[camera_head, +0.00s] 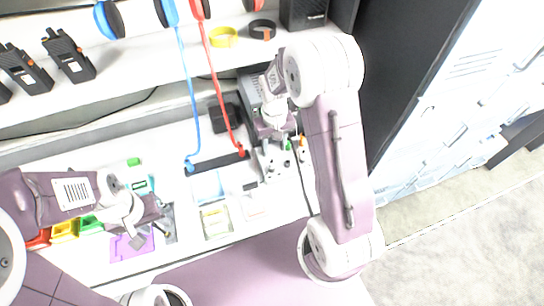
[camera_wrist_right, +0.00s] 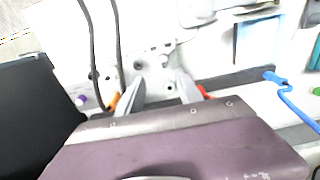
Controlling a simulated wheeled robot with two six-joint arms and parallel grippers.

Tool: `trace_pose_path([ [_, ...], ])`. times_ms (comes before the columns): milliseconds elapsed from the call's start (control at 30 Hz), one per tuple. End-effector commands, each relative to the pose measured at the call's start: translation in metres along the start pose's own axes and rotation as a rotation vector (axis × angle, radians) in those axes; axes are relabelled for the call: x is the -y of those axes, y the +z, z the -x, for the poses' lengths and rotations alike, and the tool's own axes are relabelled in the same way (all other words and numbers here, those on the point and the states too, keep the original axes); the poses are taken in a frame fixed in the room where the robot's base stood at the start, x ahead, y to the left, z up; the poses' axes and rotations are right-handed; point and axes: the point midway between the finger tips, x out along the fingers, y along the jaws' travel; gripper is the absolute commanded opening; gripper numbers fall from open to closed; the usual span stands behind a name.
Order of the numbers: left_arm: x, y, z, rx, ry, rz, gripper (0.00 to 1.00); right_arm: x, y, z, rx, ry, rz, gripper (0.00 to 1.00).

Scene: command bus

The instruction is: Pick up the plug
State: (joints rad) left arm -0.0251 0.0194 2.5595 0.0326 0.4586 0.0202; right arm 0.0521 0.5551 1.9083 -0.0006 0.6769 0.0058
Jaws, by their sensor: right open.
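My right gripper (camera_wrist_right: 160,75) is open, its two grey fingers spread over a white panel with small sockets, nothing held between them. It also shows in the head view (camera_head: 279,145), above this panel at the back of the counter. Which plug is meant I cannot tell. An orange plug (camera_wrist_right: 114,102) is beside the left finger and a red plug end (camera_wrist_right: 203,91) beside the right finger, partly hidden. A blue plug (camera_wrist_right: 270,76) with a blue cable sits on a dark bar to the right. My left gripper (camera_head: 150,225) is over a purple mat; its fingers are unclear.
The dark bar (camera_head: 217,161) lies on the white counter, with blue and red cables hanging to it from a shelf. Radios (camera_head: 69,55) stand on the shelf. Coloured bins (camera_head: 65,231) are at left. Two black cables (camera_wrist_right: 118,40) run beside the panel. A black cabinet stands at right.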

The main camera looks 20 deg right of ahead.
Motion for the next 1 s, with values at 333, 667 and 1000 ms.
trace_pose_path([
  [333, 0.0, 0.0, 0.004, 0.0, 0.0, 0.0, 0.36, 0.0, 0.001, -0.035, 0.002, 0.0, 0.0, 0.43],
  [667, 0.0, -0.001, 0.013, 0.0, 0.0, 0.0, 0.36, 0.002, 0.0, -0.084, 0.004, 0.0, 0.0, 0.43],
  [1000, 0.0, -0.001, 0.013, 0.0, 0.0, 0.0, 0.36, 0.002, -0.001, -0.086, 0.001, 0.0, 0.0, 0.12],
])
